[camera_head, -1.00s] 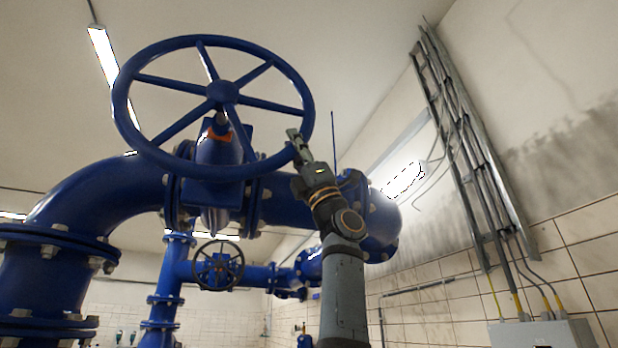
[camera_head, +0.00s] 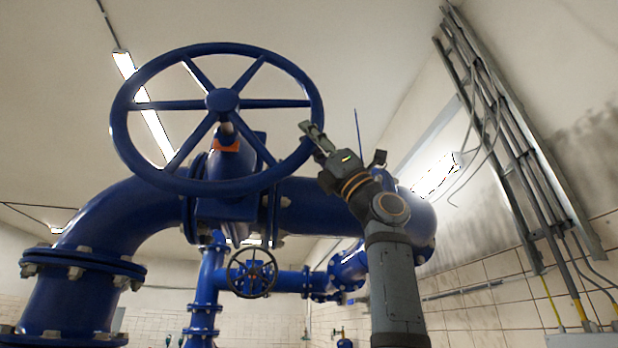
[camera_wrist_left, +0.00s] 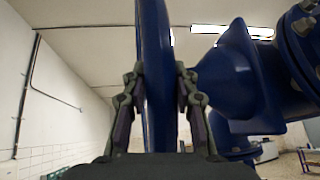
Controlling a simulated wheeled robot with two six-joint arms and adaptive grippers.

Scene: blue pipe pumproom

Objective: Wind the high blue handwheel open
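The high blue handwheel (camera_head: 223,190) fills the upper left of the head view, a large spoked ring around a hub (camera_head: 222,101). It sits on a blue valve with an orange band (camera_head: 228,146) under the hub. My left gripper (camera_head: 311,137) is at the lower right of the rim. In the left wrist view, the rim (camera_wrist_left: 155,70) runs upright between the two fingers of my left gripper (camera_wrist_left: 158,82), one on each side and close against it. The gripper looks shut on the rim. My right gripper is in neither view.
Thick blue flanged pipes (camera_head: 80,240) run beneath and beside the wheel. A smaller dark handwheel (camera_head: 251,272) sits lower and farther back. Grey conduits (camera_head: 520,150) climb the right wall. The space above the wheel is open to the ceiling.

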